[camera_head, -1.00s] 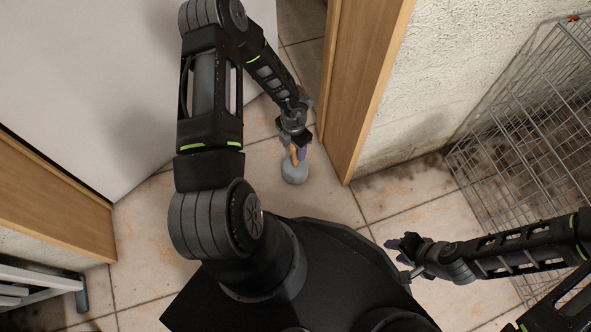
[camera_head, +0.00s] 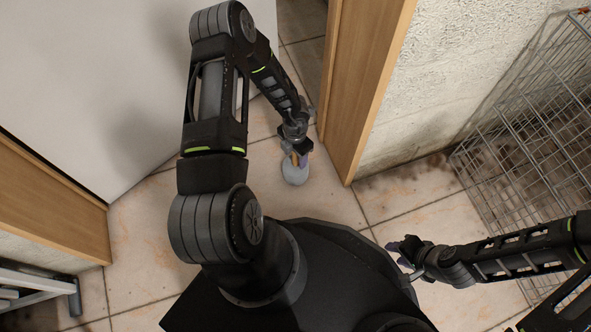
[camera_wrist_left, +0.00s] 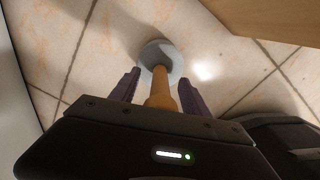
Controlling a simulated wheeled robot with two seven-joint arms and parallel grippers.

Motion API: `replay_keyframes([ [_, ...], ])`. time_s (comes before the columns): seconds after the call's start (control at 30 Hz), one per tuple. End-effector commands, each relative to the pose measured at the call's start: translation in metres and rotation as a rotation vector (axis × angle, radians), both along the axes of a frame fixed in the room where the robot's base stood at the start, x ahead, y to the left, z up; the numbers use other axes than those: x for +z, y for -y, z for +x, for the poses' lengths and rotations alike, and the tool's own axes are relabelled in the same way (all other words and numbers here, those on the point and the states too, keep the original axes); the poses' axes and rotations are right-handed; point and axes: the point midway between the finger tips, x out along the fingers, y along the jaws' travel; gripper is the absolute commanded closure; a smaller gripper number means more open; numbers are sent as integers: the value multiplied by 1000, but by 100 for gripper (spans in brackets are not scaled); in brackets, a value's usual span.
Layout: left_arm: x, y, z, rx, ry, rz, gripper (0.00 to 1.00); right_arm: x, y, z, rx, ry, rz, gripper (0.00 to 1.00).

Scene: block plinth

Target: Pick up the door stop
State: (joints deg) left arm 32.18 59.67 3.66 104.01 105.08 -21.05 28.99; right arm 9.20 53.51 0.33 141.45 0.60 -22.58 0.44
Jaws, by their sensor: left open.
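The door stop has a grey round base (camera_head: 295,173) that sits on the tiled floor near the door frame. In the left wrist view it shows as a grey disc (camera_wrist_left: 161,58) with an orange-tan handle (camera_wrist_left: 161,92) pointing towards the gripper. My left gripper (camera_head: 297,160) is directly above the base, its purple fingers (camera_wrist_left: 157,84) open on either side of the handle.
A white door (camera_head: 100,80) stands at the left and a wooden door frame (camera_head: 365,80) is close to the right of my left gripper. A wire cage (camera_head: 530,150) stands at the right. A white rack (camera_head: 35,285) is at the lower left. Floor between is clear.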

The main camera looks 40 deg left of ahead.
Motion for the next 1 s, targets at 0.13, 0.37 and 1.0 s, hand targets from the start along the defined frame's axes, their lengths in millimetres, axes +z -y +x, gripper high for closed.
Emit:
replay_keyframes([
  [0.13,0,0,0,0,0,0,45,0,0,0,0,0,0,64],
  [0.37,0,0,0,0,0,0,45,0,0,0,0,1,0,64],
  [1.0,0,0,0,0,0,0,95,0,0,0,0,0,0,64],
])
